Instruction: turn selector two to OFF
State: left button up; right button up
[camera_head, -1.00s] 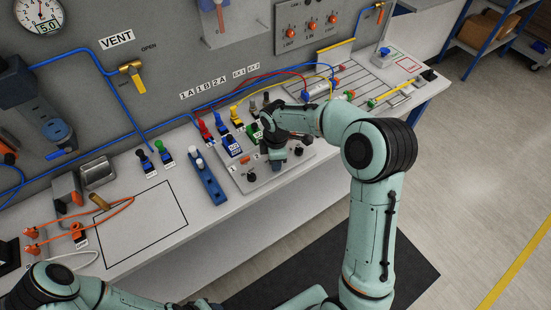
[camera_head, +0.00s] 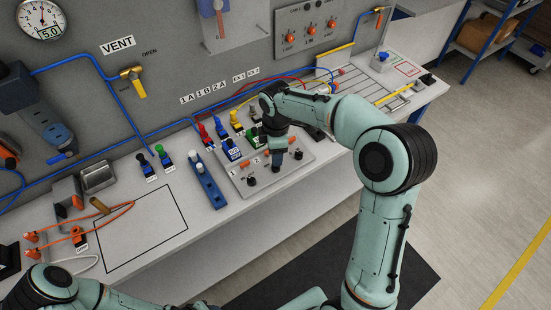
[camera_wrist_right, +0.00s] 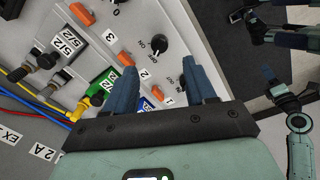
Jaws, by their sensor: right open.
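In the right wrist view selector two, a black knob (camera_wrist_right: 160,47) with ON and OFF marks, sits near the label 2, just beyond and between the fingertips. Which mark it points to is too small to tell. My right gripper (camera_wrist_right: 159,67) is open, with blue fingers apart and nothing visibly held. In the head view my right gripper (camera_head: 276,164) hangs over the middle of the grey selector panel (camera_head: 273,182) and hides selector two. My left gripper (camera_wrist_right: 269,76) appears small at the right of the wrist view; its jaws are unclear.
Black knobs stand either side, at the panel's left (camera_head: 252,181) and right (camera_head: 298,155). Orange parts (camera_wrist_right: 126,58) and several coloured plugs (camera_head: 232,149) lie close behind. A blue block with white knobs (camera_head: 207,185) stands left of the panel. The outlined bench area (camera_head: 145,225) is mostly clear.

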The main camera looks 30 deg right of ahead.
notch_tip(320, 180, up, 6)
jog(key=shift+s+f, duration=0.1)
jog(key=shift+s, duration=0.05)
dwell(0.6)
